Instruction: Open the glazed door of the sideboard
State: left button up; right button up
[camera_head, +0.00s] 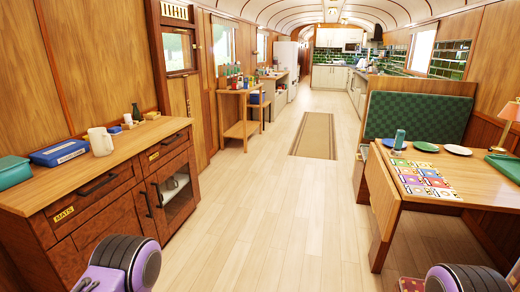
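The wooden sideboard (95,188) stands along the left wall in the head view. Its glazed door (181,203) is at the right end of the front, below a drawer, and looks shut. A dark upright handle (158,193) is on the door's left edge. Something pale shows behind the glass. A solid wooden door (118,216) with its own dark handle is left of it. Purple and grey parts of my two arms show at the bottom edge, left and right. Neither gripper's fingertips are in view.
On the sideboard top are a white jug (101,141), a blue box (60,152), a teal container (13,171) and a dark bottle (136,112). The floor (240,220) before the sideboard is clear. A wooden table (440,185) with plates stands at right.

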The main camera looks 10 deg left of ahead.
aim_at(165, 232)
jog(key=i, duration=3.75)
jog(key=u, duration=1.65)
